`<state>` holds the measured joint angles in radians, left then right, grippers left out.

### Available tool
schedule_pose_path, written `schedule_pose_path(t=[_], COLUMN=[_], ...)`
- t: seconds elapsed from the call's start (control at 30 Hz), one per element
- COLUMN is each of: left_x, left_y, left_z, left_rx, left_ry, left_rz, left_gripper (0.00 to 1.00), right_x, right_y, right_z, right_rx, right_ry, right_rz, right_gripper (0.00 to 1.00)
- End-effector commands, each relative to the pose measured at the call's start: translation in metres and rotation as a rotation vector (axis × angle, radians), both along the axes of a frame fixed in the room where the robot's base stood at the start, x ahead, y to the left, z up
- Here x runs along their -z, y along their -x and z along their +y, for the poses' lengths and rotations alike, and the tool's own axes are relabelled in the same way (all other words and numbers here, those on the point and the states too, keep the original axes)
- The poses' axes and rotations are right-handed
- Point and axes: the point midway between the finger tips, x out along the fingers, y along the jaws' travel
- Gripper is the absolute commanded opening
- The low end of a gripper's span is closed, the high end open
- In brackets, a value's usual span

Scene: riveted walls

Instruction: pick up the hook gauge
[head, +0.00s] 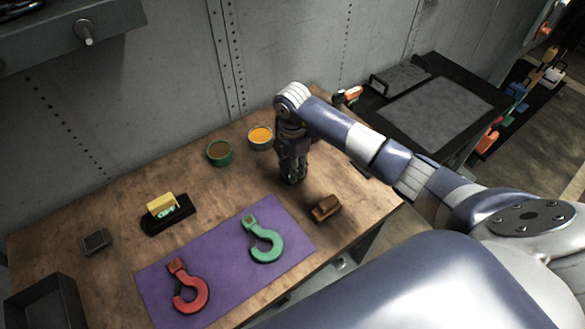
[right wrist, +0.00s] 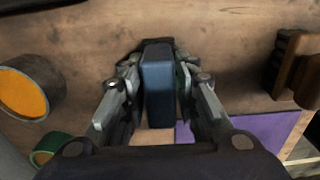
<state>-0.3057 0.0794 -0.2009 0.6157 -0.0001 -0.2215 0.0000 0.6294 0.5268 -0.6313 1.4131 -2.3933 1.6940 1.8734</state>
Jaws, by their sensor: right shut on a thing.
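My right gripper (head: 292,176) points down over the wooden table, between the cups and the brown block. In the right wrist view its fingers (right wrist: 160,75) are shut on a dark blue block (right wrist: 158,88). In the head view the fingers mostly hide this block. I cannot tell whether it is the hook gauge or how far it is off the table. A green hook (head: 264,241) and a red hook (head: 189,290) lie on a purple mat (head: 215,258), clear of the gripper. A yellow piece with a green mark (head: 163,206) sits on a black base. My left gripper is not in view.
An orange-filled cup (head: 260,137) and a green-rimmed cup (head: 220,153) stand behind the gripper. A brown block (head: 326,208) is near the table's right edge. A small dark square (head: 96,241) and a black bin (head: 45,303) are at left. A riveted wall (head: 150,100) stands behind.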

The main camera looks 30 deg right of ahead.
Motion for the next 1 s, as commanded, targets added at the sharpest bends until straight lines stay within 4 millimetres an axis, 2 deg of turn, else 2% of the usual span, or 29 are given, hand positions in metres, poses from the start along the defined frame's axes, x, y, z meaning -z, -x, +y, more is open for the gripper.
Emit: schedule_pose_path(t=[0.17,0.27,0.5,0.7,0.83,1.0], left_x=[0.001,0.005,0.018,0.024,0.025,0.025], left_y=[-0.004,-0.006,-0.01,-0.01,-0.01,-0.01], left_z=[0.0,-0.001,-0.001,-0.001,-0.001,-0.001], left_rx=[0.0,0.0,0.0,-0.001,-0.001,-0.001], left_ry=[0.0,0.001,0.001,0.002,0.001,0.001], left_rz=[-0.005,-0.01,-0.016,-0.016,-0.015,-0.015], left_gripper=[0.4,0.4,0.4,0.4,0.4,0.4], right_x=[-0.004,-0.015,-0.063,-0.092,-0.1,-0.1], right_y=[-0.001,-0.002,-0.002,-0.001,0.0,0.001], right_z=[0.0,0.0,0.0,0.0,0.0,-0.002], right_rx=[0.0,0.0,-0.001,0.0,0.001,0.002], right_ry=[0.001,-0.001,0.0,-0.001,0.0,0.0], right_rz=[-0.003,-0.006,-0.008,-0.004,-0.001,-0.001], right_gripper=[0.0,0.0,0.0,0.0,0.0,0.0])
